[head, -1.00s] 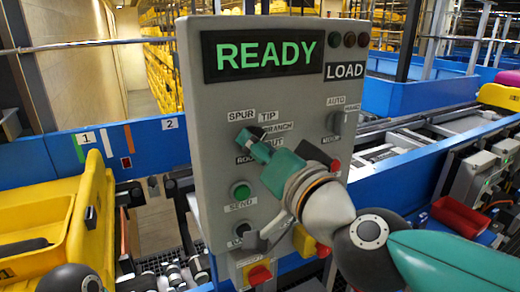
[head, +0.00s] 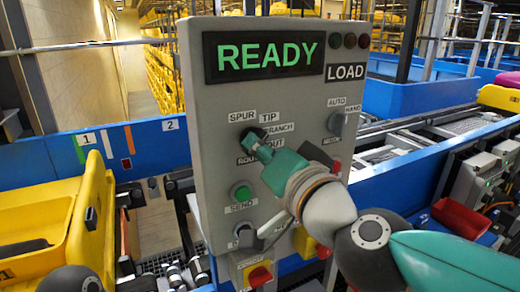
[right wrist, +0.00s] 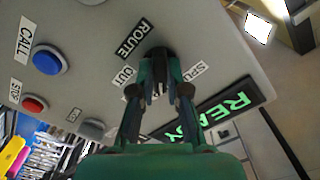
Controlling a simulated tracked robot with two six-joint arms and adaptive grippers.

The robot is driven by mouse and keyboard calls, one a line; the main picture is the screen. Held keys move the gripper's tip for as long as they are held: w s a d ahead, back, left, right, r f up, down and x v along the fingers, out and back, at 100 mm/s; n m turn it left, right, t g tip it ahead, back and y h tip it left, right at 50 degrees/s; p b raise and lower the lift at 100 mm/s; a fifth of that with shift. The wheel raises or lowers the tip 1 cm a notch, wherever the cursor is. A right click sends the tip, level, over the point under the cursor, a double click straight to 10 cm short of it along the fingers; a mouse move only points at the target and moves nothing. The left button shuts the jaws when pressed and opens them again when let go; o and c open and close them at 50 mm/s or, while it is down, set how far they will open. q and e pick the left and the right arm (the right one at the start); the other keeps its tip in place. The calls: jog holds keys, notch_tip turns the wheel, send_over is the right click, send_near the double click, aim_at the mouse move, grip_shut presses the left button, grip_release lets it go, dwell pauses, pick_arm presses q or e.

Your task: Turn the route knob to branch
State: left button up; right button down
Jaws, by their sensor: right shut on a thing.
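The route knob (right wrist: 158,56) is a dark knob on the grey control panel, shown in the right wrist view between my fingertips. In the head view my right gripper (head: 249,138) reaches the panel at this knob and mostly covers it. The right gripper, which also shows in the right wrist view (right wrist: 158,88), is shut on the knob. The labels SPUR (head: 242,117), TIP (head: 269,117), BRANCH (head: 280,127) and OUT (head: 274,143) stand around it. I cannot tell which label the knob points to. My left gripper is not in view.
The panel's screen (head: 264,50) reads READY, with a LOAD sign (head: 345,72) beside it. A green SEND button (head: 241,192) sits below the knob, and an AUTO/HAND knob (head: 336,123) is to the right. A yellow tote (head: 85,215) stands at left.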

jog(key=m+b, duration=0.1)
jog(key=m, duration=0.5)
jog(key=shift+f+m, duration=0.15)
jog(key=shift+m, duration=0.25)
dwell(0.4)
jog(key=c, duration=1.2)
grip_release()
jog(key=shift+o, duration=0.2)
jog(key=v, duration=1.2)
